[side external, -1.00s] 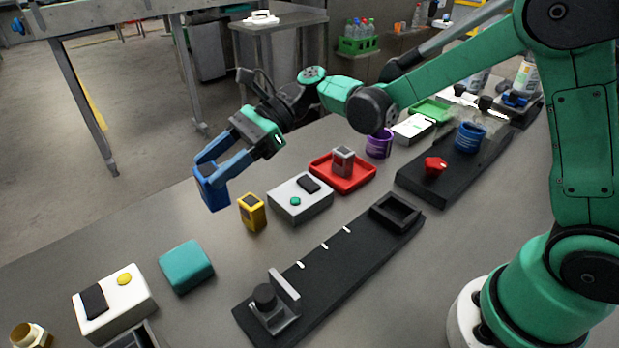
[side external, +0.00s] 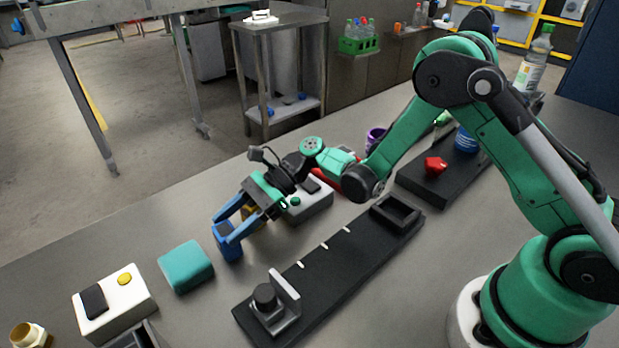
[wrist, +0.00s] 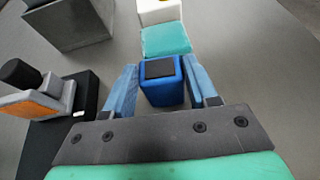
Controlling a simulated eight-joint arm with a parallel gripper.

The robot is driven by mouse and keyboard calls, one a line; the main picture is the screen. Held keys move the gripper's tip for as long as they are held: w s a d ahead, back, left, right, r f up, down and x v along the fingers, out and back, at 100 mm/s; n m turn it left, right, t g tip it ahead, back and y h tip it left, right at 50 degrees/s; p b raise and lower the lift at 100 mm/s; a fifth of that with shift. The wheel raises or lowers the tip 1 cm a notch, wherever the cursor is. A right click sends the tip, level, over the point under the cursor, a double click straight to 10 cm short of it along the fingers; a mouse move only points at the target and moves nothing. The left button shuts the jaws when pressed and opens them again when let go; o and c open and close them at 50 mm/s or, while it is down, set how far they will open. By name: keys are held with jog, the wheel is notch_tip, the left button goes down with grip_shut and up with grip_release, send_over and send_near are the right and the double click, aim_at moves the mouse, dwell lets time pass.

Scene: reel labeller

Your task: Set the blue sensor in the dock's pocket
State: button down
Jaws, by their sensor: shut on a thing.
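The blue sensor (side external: 229,246), a small box with a dark panel, is between the blue fingers of my gripper (side external: 227,227), which is shut on it. In the wrist view the sensor (wrist: 161,84) shows between both fingers of my gripper (wrist: 160,80). In the side view it is left of the long black dock (side external: 335,264), near the teal block. Whether its bottom touches the table is unclear. The dock's pocket (side external: 396,212), a raised dark rectangular frame, is at the far right end and looks empty. A black knob and grey upright plate (side external: 284,290) stand at the dock's near end.
A teal block (side external: 186,266) and a white box with a yellow button (side external: 115,303) lie to the left. Another white box (side external: 312,204) is behind my gripper. A black board with a red knob (side external: 435,165) is at the back right.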

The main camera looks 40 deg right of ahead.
jog(key=shift+f, duration=0.1)
jog(key=shift+c, duration=1.3)
grip_release()
